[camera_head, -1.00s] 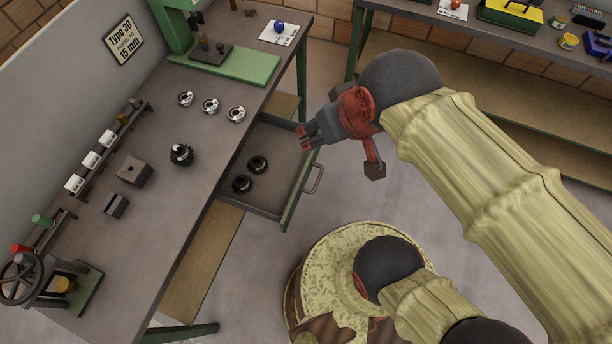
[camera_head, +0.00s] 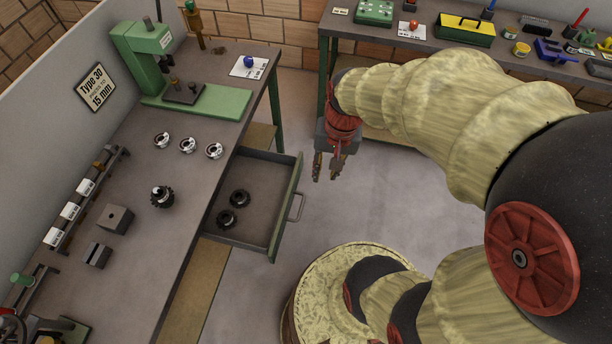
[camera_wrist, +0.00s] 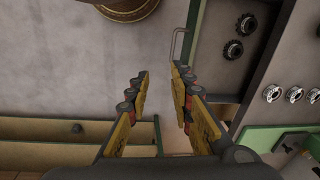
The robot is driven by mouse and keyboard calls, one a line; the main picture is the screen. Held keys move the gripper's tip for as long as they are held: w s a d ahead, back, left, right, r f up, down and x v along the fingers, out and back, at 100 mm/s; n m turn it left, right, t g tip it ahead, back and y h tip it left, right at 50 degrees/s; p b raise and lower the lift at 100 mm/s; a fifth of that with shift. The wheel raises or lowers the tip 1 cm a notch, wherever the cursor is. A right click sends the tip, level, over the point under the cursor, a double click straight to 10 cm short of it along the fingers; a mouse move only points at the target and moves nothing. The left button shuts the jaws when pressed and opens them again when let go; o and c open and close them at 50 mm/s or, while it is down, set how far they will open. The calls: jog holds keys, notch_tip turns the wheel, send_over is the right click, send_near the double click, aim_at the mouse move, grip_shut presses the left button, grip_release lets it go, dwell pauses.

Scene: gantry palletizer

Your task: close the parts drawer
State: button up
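The parts drawer (camera_head: 262,168) is pulled out from under the workbench, with two dark gears (camera_head: 233,208) inside. Its front panel is green with a grey bar handle (camera_head: 297,207) on the outer face. My gripper (camera_head: 326,178) is to the right of the drawer front, apart from the handle, fingers pointing down. In the wrist view my gripper (camera_wrist: 160,85) shows two yellow fingers with a gap between them and nothing held. The handle (camera_wrist: 178,48) shows beyond the right finger, and the drawer (camera_wrist: 230,45) lies to the right.
The workbench (camera_head: 185,215) carries ringed parts (camera_head: 188,145), a toothed part (camera_head: 162,196), metal blocks (camera_head: 115,218) and a green press (camera_head: 150,60). The floor right of the drawer is clear.

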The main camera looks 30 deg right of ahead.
jog(key=w+d+f+m, duration=0.1)
jog(key=f+m, duration=0.2)
jog(key=f, duration=0.1)
jog(key=w+d+f+m+y, duration=0.1)
jog(key=d+f+m, duration=0.1)
jog(key=f+m, duration=0.2)
jog(key=w+d+f+m, duration=0.1)
jog(key=f+m, duration=0.2)
jog(key=shift+d+f+y, duration=0.15)
jog(key=shift+f+y, duration=0.25)
jog(key=c, duration=0.4)
jog(key=f+m, duration=0.1)
jog(key=w+f+m, duration=0.1)
jog(key=m, duration=0.1)
jog(key=shift+w+d, duration=0.15)
jog(key=shift+d, duration=0.2)
jog(key=shift+c, duration=0.4)
jog(key=w+m, duration=0.1)
jog(key=m, duration=0.1)
jog(key=w+d+m+t, duration=0.1)
jog(key=w+m, duration=0.1)
jog(key=shift+w+d, duration=0.15)
jog(key=shift+d, duration=0.05)
grip_shut()
jog(key=w+a+f+m+b, duration=0.2)
jog(key=w+a+f+b, duration=0.1)
jog(key=f, duration=0.6)
jog(key=shift+w+a+f+m+h+b, duration=0.35)
jog(key=shift+w+a, duration=0.2)
jog(key=shift+w, duration=0.55)
